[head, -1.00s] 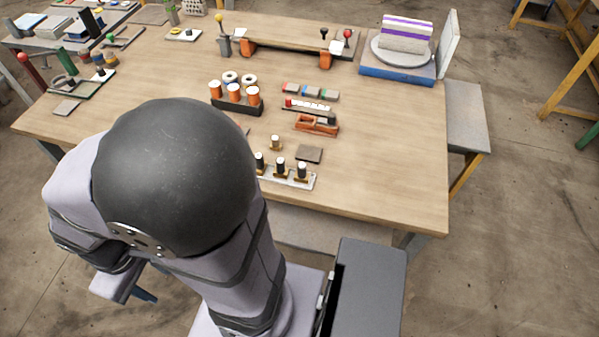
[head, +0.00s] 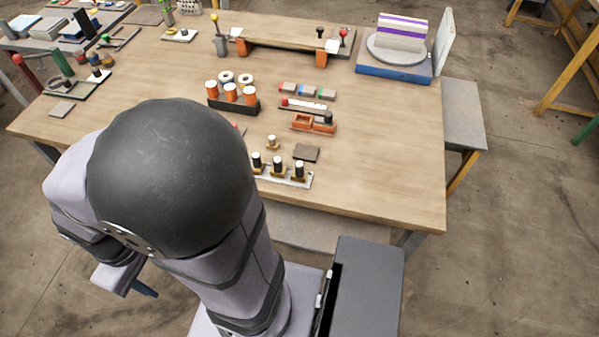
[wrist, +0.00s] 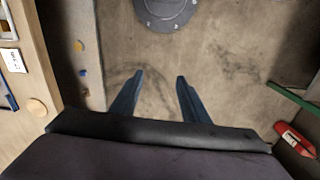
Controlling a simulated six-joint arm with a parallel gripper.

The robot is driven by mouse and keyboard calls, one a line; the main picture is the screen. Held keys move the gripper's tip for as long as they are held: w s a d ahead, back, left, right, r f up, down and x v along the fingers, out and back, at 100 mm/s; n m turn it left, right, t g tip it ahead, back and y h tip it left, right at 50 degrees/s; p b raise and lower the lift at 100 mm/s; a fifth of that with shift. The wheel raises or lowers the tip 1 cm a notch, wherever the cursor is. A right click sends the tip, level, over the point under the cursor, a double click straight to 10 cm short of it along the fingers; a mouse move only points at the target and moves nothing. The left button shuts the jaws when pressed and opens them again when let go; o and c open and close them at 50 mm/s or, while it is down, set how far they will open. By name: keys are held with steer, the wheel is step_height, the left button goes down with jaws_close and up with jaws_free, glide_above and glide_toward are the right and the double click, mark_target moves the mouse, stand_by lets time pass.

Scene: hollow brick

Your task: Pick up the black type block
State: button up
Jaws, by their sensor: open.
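My gripper (wrist: 160,76) is open and empty in the wrist view, its two blue fingers apart over bare concrete floor. In the head view my arm hides most of it; only a blue fingertip (head: 145,288) shows, off the front of the table. I cannot tell for sure which thing is the black type block. A small dark piece (head: 328,116) sits at the right end of an orange tray (head: 302,122) in the middle of the table. Several small grey blocks with coloured ends (head: 307,91) lie behind it.
On the wooden table (head: 390,185), a white rack (head: 290,180) with black, white-topped pieces stands near the front edge. Orange spools (head: 230,92) stand behind it. A turntable (head: 397,50) on a blue base is at the back right. The table's right front is clear.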

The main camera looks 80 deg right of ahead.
steer(key=s+d+f+m+g+y, duration=0.1)
steer(key=s+d+f+m, duration=0.1)
steer(key=s+d+m, duration=0.45)
steer(key=s+d+f+m+y, duration=0.1)
steer(key=s+d+f+m, duration=0.25)
steer(key=d, duration=0.65)
step_height(320, 180, up, 3)
steer(key=n+t+h, duration=0.1)
steer(key=n+h, duration=0.1)
steer(key=n, duration=0.1)
glide_above(300, 164)
steer(key=shift+s+d, duration=0.1)
steer(key=shift+d, duration=0.15)
steer(key=n, duration=0.5)
steer(key=shift+a+n, duration=0.3)
steer(key=shift+f+p, duration=1.2)
steer(key=shift+f, duration=2.45)
jaws_close()
